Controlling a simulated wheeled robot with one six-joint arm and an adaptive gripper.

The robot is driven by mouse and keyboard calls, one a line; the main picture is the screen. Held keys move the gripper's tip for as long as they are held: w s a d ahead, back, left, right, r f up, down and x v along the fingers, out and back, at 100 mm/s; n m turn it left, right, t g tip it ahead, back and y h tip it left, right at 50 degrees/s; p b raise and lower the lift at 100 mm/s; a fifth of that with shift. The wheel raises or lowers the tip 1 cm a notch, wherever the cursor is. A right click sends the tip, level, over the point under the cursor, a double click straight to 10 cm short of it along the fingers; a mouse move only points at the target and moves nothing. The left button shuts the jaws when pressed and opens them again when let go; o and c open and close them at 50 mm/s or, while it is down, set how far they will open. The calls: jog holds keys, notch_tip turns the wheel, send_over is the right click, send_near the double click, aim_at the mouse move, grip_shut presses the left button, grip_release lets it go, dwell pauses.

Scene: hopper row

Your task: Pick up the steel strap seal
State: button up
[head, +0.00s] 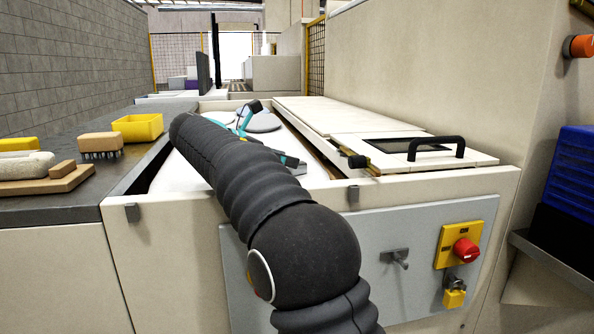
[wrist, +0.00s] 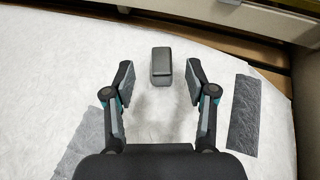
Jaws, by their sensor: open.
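The steel strap seal appears to be the small dark grey folded metal piece (wrist: 161,68) on the white surface in the wrist view. My gripper (wrist: 160,82) is open, with one finger on each side of the piece and a gap on both sides. The piece lies at the level of the fingertips and slightly beyond them, touching neither. In the head view my gripper (head: 274,137) reaches down into the hopper, partly hidden by my arm. I cannot make out the seal in that view.
A dark grey flat patch (wrist: 244,115) lies right of my gripper; a lighter grey one (wrist: 82,143) lies at lower left. The hopper's cream lid (head: 420,158) with a black handle is at right. A counter at left holds a yellow bin (head: 138,128) and brushes (head: 101,143).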

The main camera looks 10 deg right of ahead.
jog(key=x, duration=0.4)
jog(key=shift+s+f, duration=0.15)
grip_shut()
